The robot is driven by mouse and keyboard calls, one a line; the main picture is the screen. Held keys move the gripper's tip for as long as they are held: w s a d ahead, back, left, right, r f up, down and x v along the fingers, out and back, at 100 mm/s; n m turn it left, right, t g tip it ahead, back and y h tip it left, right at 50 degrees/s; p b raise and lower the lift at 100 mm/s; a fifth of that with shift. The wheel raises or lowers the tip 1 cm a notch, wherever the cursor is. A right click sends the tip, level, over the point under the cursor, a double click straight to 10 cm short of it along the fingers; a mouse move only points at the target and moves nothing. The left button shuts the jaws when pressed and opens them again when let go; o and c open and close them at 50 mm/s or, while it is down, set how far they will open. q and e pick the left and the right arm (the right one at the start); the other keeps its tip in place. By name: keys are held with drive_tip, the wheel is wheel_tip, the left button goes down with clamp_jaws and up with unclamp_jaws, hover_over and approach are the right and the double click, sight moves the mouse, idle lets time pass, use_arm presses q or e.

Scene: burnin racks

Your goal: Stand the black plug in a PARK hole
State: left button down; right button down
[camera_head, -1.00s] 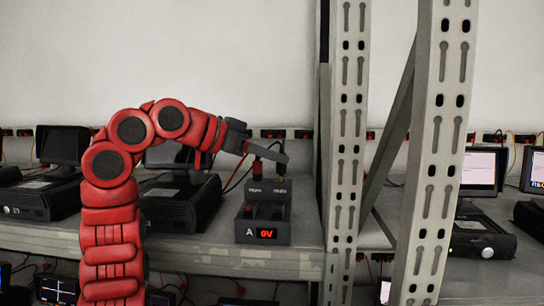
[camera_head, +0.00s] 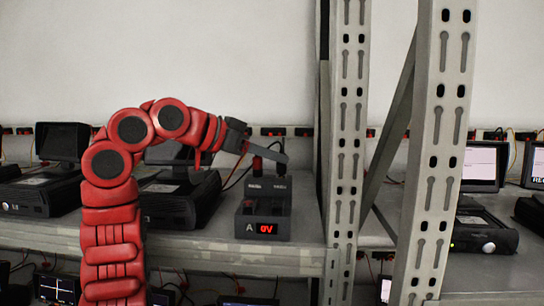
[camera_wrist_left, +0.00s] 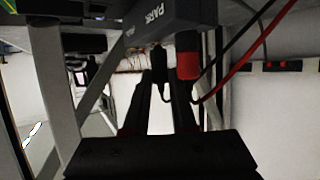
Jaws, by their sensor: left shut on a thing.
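The black plug (camera_wrist_left: 159,66) with its looped cable is between the fingers of my left gripper (camera_wrist_left: 165,82) in the left wrist view. My left gripper also shows in the head view (camera_head: 284,157), shut on the black plug (camera_head: 281,167) over the back right of the dark box (camera_head: 264,229). In the wrist view the plug's end meets the box beside the PARK label (camera_wrist_left: 154,14); whether it is fully seated cannot be told. A red plug (camera_wrist_left: 187,58) stands beside it, outside the fingers. My right gripper is not in view.
The box reads A and 0V and sits on the grey shelf (camera_head: 220,258). A perforated rack post (camera_head: 343,150) rises close to its right. A black instrument (camera_head: 180,200) stands to its left. Red and black cables run behind the box.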

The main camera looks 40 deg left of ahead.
use_arm(q)
drive_tip(key=shift+f+b, duration=0.15)
drive_tip(key=shift+b, duration=0.15)
drive_tip(key=c, duration=0.7)
unclamp_jaws()
drive_tip(key=shift+s+d, duration=0.1)
drive_tip(key=shift+d, duration=0.1)
drive_tip(key=shift+o, duration=0.2)
drive_tip(key=shift+a, duration=0.1)
drive_tip(key=o, duration=0.3)
drive_tip(key=shift+o, duration=0.2)
